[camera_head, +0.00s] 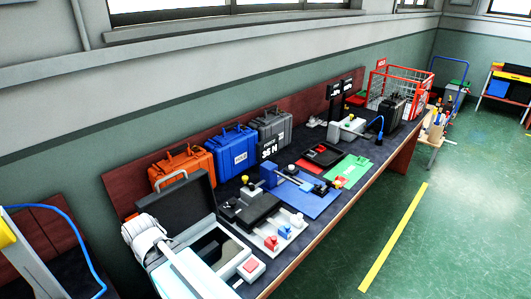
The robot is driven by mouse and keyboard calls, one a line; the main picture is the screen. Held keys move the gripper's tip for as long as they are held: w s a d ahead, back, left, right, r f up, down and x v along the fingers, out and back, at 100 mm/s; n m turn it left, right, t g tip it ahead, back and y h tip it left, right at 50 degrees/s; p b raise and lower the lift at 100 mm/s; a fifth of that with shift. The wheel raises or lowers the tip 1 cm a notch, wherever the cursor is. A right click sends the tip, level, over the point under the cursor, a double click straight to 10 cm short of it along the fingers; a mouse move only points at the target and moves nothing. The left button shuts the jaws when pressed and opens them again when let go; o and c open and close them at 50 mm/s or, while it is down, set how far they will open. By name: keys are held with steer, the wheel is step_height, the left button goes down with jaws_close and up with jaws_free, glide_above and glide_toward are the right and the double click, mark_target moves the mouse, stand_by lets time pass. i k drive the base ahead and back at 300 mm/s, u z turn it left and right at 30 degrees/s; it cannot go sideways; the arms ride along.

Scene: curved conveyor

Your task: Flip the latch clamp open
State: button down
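I cannot tell for certain which part is the latch clamp. A blue block with a grey bar (268,175) stands at the back of a blue mat (318,205) on the long workbench. A small yellow-and-black piece (320,190) lies at the bar's right end. An open dark-lidded case (185,207) stands at the near end of the bench. A white jointed form, which looks like part of my arm, overlaps the case. My gripper does not show in this view, and its fingers cannot be made out.
Orange (183,168), blue (232,150) and grey (272,130) closed cases line the back. A black device (250,208) and a grey switch panel (283,232) stand in front. A green mat (348,170), black tray (323,154) and red wire basket (392,85) lie farther along.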

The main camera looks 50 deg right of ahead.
mark_target(327, 184)
steer(key=k, duration=1.7)
steer(key=z, duration=1.05)
steer(key=i, duration=0.9)
